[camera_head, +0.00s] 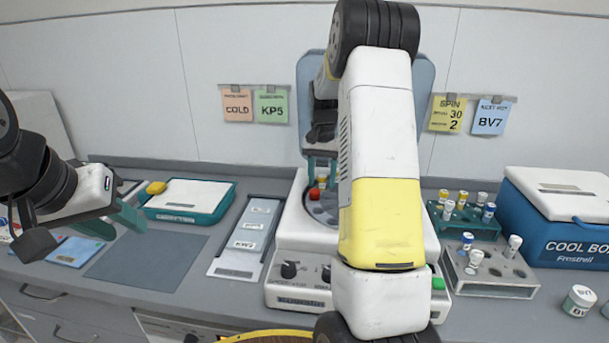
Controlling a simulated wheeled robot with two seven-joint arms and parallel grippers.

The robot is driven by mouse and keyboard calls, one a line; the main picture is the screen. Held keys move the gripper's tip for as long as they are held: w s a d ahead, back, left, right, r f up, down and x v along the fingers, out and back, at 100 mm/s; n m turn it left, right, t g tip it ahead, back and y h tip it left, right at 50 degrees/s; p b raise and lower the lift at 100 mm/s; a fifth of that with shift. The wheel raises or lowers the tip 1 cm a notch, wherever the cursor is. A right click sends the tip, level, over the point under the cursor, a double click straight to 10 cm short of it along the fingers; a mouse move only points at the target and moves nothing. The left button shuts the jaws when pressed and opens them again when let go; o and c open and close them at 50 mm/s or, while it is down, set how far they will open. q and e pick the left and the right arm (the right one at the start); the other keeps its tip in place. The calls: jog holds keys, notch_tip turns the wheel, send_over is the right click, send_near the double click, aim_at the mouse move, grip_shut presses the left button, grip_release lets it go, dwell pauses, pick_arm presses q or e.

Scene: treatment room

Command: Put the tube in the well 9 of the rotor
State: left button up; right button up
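The rotor (326,207) sits in the open centrifuge (290,238). My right arm hides its right part, and I cannot read its well numbers. A red round cap or knob (315,193) shows on the rotor's left side. My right gripper (321,170) points down over the back of the rotor, its teal fingers a little apart. My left gripper (117,222) is open and empty above the grey mat at the left.
A green rack (466,226) and a grey rack (492,284) with capped tubes stand right of the centrifuge, beside a blue cool box (560,243). A teal tray (190,216), a grey mat (150,262) and a card holder (232,264) lie left. A jar (578,300) stands front right.

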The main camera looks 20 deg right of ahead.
notch_tip(320, 180, up, 12)
jog(key=s+a+r+n+t, duration=0.2)
jog(key=s+a+r, duration=0.3)
jog(key=s, duration=0.2)
jog(key=s+a+f+n+t+y, duration=0.1)
jog(key=s+a, duration=0.4)
jog(key=s, duration=0.5)
jog(key=s+a+f+n+t+y, duration=0.1)
jog(key=s+a+n+t, duration=0.2)
jog(key=s, duration=0.8)
jog(key=shift+s+a+f+n, duration=0.25)
jog(key=shift+a+n, duration=0.05)
jog(key=shift+a, duration=0.9)
